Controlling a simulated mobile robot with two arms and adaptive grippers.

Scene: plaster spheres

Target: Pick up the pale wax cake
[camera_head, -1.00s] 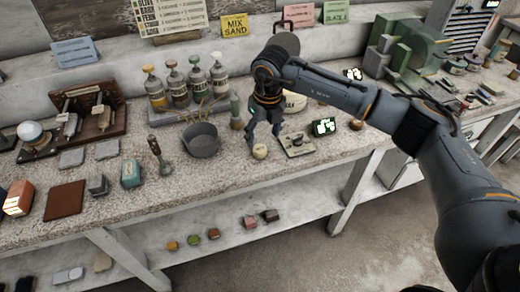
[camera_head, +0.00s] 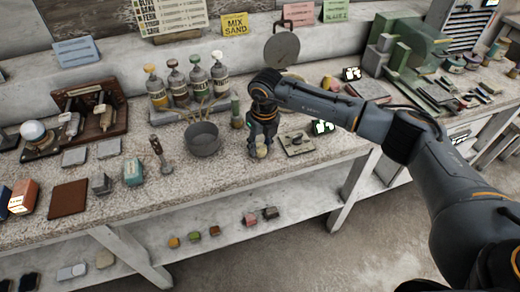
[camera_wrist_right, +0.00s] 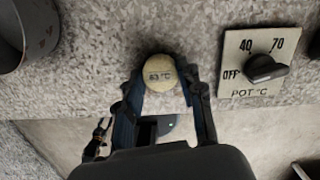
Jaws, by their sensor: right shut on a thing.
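The pale wax cake (camera_head: 262,152) is a small, round, cream-coloured piece at the front edge of the worktop. In the right wrist view the cake (camera_wrist_right: 160,73) shows a "63 °C" mark on top. My right gripper (camera_head: 261,148) points down at it, with one finger on each side. In the wrist view the right gripper (camera_wrist_right: 162,88) is shut on the cake. I cannot tell whether the cake still touches the worktop. My left gripper is not in view.
A grey pot (camera_head: 203,139) stands left of the cake. A dial plate marked "POT °C" (camera_head: 298,144) lies close on its right. Bottles (camera_head: 178,88) stand behind. The worktop's front edge is just in front of the gripper.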

